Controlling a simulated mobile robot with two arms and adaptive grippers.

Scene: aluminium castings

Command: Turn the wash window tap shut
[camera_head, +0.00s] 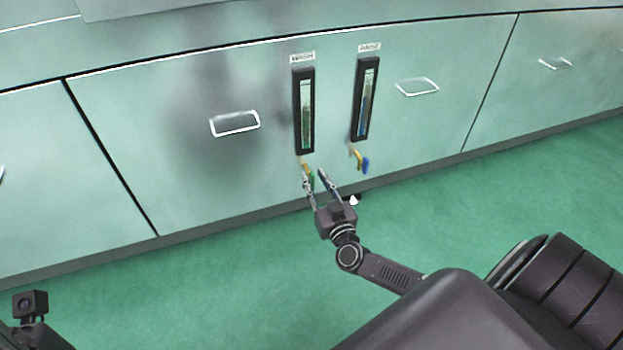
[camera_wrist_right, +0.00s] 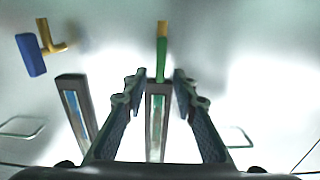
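Two sight windows are set in the pale green cabinet front, each with a small tap below. The left window (camera_head: 304,112) has a greenish column; its tap (camera_head: 311,179) has a brass body and green handle. The right window (camera_head: 366,98) has a blue column; its tap (camera_head: 363,163) has a blue handle. My right gripper (camera_head: 314,176) is open at the green-handled tap. In the right wrist view, the green handle (camera_wrist_right: 162,72) lies between the parted fingertips (camera_wrist_right: 159,78), with gaps both sides. My left fingers are out of view.
Drawer handles (camera_head: 235,124) (camera_head: 417,87) stick out on either side of the windows. In the wrist view, the blue handle (camera_wrist_right: 31,55) stands left of the fingers. The green floor (camera_head: 200,290) in front is clear.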

